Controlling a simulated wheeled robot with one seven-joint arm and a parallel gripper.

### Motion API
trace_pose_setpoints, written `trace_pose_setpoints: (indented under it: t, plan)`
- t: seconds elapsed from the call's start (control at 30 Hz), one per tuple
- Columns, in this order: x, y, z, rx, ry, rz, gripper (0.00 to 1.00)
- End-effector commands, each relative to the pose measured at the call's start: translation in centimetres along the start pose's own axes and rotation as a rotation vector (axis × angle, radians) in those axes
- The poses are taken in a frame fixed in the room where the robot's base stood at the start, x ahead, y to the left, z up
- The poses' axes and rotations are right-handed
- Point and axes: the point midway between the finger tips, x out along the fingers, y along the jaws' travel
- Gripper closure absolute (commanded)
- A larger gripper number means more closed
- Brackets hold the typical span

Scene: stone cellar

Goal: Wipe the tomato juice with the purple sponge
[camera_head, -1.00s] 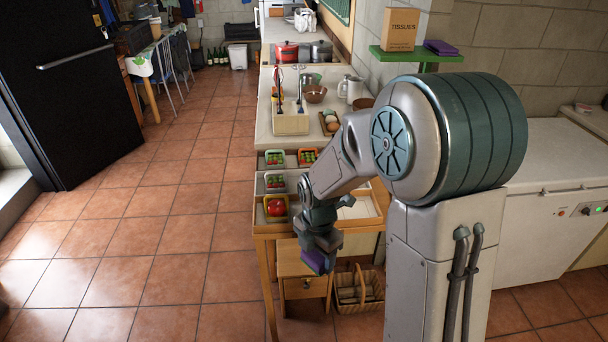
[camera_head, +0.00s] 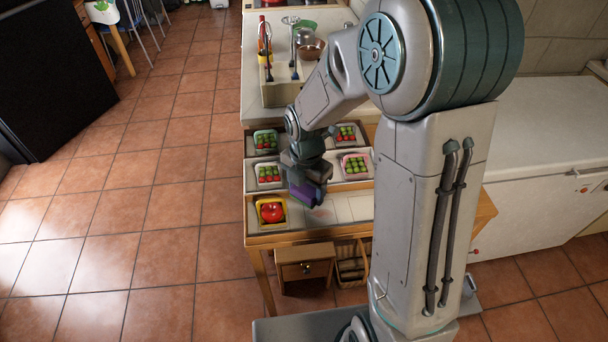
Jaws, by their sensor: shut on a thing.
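My gripper (camera_head: 308,186) is shut on the purple sponge (camera_head: 305,196), low over the front tier of the wooden stand (camera_head: 370,226). A faint reddish patch (camera_head: 322,212), likely the tomato juice, lies on the pale surface just right of and below the sponge. I cannot tell whether the sponge touches the surface. Part of the surface behind the gripper is hidden.
A yellow tray with a red tomato (camera_head: 271,212) stands just left of the sponge. Several small trays of red and green produce stand on the tiers behind, one of them a pink tray (camera_head: 355,166). A wooden drawer box (camera_head: 304,265) is below. Open tiled floor lies left.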

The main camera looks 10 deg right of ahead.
Motion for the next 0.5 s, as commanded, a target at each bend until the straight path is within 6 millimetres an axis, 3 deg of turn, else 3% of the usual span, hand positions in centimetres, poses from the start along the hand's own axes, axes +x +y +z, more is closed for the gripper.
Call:
trace_pose_setpoints:
  t: [0.5]
  plan:
    - [4.2,-0.2,0.3,0.008,0.001,-0.001,0.55]
